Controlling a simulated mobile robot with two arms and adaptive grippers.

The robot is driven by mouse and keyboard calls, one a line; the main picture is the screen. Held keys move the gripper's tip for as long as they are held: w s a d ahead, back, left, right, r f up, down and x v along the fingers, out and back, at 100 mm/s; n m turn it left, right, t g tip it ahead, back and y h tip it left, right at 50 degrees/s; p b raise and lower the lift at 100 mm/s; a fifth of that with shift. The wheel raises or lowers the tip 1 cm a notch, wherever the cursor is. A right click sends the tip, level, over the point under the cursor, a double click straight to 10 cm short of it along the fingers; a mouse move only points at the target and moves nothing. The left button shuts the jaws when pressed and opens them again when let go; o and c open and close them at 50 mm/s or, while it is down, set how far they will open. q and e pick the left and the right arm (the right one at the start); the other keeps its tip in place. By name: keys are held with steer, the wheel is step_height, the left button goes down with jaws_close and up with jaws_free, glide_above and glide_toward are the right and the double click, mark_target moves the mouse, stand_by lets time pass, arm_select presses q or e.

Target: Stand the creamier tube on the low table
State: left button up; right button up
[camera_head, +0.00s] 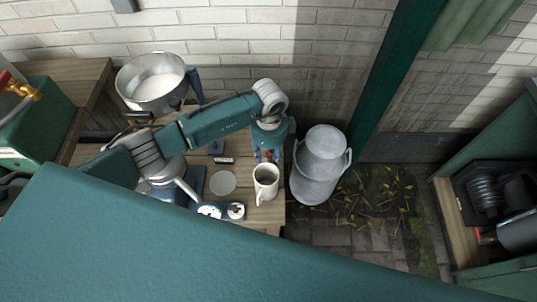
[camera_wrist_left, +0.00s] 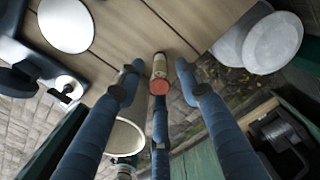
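In the left wrist view a small tube (camera_wrist_left: 160,66) with a cream body and a red end facing the camera shows between my left gripper's fingers (camera_wrist_left: 158,73). Gaps show between it and the two outer fingers; the third finger overlaps its lower side in the picture. I cannot tell whether it touches. In the head view my left gripper (camera_head: 267,153) points down over the right end of the wooden table (camera_head: 247,208), just behind a cream mug (camera_head: 265,184). The tube is not clear there. My right gripper is not in view.
A grey milk churn (camera_head: 320,165) stands right of the table, close to my gripper. A bench with machinery (camera_head: 487,190) stands far right.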

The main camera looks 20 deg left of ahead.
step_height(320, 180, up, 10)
steer(key=p, duration=0.8)
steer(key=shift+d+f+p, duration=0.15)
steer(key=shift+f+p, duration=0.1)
steer(key=shift+p, duration=0.15)
